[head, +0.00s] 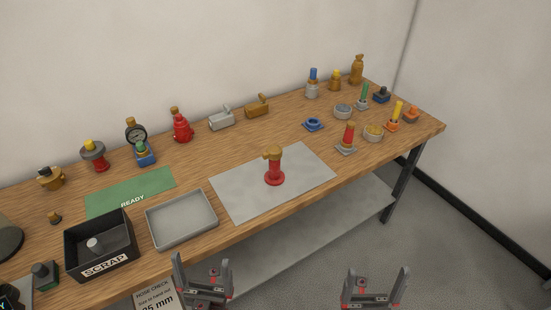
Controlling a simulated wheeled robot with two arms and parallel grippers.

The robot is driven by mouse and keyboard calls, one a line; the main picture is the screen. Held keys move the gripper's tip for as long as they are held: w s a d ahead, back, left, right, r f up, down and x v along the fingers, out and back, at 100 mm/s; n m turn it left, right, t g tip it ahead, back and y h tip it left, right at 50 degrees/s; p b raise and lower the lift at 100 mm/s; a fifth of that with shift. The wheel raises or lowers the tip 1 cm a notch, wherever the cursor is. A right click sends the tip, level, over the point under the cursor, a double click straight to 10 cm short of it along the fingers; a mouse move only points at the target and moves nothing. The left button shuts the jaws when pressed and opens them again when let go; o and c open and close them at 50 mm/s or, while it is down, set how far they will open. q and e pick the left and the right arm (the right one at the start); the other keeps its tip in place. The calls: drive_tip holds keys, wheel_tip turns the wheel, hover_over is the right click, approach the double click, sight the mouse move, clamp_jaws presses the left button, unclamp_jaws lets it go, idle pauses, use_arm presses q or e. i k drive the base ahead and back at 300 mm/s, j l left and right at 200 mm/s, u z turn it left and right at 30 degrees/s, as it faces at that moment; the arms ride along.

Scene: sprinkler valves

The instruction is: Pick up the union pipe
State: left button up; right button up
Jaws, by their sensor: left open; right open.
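No piece in the head view is clearly marked as the union pipe, and I cannot tell for sure which one it is. A red-based fitting with a brass top (274,168) stands upright on the light grey mat (235,197) in the middle of the bench. A short grey cylinder (95,245) lies inside the black SCRAP box (123,257). My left gripper (203,262) is open and empty in front of the bench's near edge. My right gripper (377,271) is open and empty further right, over the floor. Neither touches anything.
An empty grey tray (182,241) sits between the SCRAP box and the mat, below the green READY mat (115,193). Several valves and fittings, including a red one (181,126), line the back. Coloured parts crowd the right end. The lower shelf (290,245) is bare.

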sight(274, 177)
drive_tip(key=i+j+z, duration=0.15)
drive_tip(key=j+z, duration=0.25)
drive_tip(key=i+j+z, duration=0.1)
drive_tip(key=j+z, duration=0.25)
drive_tip(key=j, duration=0.25)
drive_tip(key=j+z, duration=0.4)
drive_tip(key=j, duration=0.15)
